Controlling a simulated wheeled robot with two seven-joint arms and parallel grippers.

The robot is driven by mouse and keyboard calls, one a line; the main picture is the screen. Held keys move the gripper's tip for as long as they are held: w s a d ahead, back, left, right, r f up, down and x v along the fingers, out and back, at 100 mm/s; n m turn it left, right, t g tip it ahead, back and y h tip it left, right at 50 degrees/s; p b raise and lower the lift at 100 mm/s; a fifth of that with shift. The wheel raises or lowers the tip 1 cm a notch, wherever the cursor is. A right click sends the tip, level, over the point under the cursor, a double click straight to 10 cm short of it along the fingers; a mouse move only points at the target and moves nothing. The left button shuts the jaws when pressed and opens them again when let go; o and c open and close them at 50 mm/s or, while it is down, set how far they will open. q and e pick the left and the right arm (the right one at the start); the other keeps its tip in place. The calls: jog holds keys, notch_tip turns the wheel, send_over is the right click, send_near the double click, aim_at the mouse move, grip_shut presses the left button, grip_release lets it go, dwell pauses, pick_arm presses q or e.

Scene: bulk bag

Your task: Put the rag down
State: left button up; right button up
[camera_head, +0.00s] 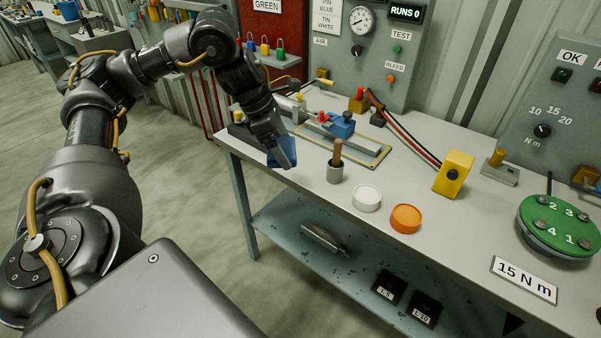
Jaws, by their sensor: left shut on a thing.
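My left arm reaches in from the left, and its gripper (284,150) is at the left front part of the workbench (315,187). It is shut on a blue rag (276,157), which shows partly behind the fingers near the bench's left edge. I cannot tell whether the rag touches the bench top. My right gripper is out of view.
A white dish (366,198) and an orange dish (405,218) lie farther right. A fixture with a blue block (341,124) lies behind. A yellow block (454,175) and green disc (556,226) are right.

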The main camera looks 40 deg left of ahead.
pick_arm(q)
jog(key=shift+a+n, duration=0.4)
jog(key=shift+w+a+f, duration=0.1)
jog(key=shift+w, duration=0.15)
jog(key=w+a+f+p, duration=0.2)
jog(key=w+a+f, duration=0.1)
jog(key=w, duration=0.4)
send_over(305, 161)
jog(key=s, duration=0.2)
jog(key=f, duration=0.5)
jog(key=shift+a+f+p, duration=0.25)
jog(key=shift+f+p, duration=0.05)
jog(key=shift+p, duration=0.1)
jog(key=shift+w+a+f, duration=0.1)
jog(key=shift+w+f, duration=0.05)
jog(key=shift+f, duration=0.2)
jog(key=shift+w+a+f, duration=0.1)
jog(key=shift+w+f, duration=0.2)
jog(key=shift+f, duration=0.05)
notch_tip(305, 161, down, 2)
jog(key=shift+f+p, duration=0.1)
jog(key=shift+p, duration=0.45)
jog(key=shift+f, duration=0.4)
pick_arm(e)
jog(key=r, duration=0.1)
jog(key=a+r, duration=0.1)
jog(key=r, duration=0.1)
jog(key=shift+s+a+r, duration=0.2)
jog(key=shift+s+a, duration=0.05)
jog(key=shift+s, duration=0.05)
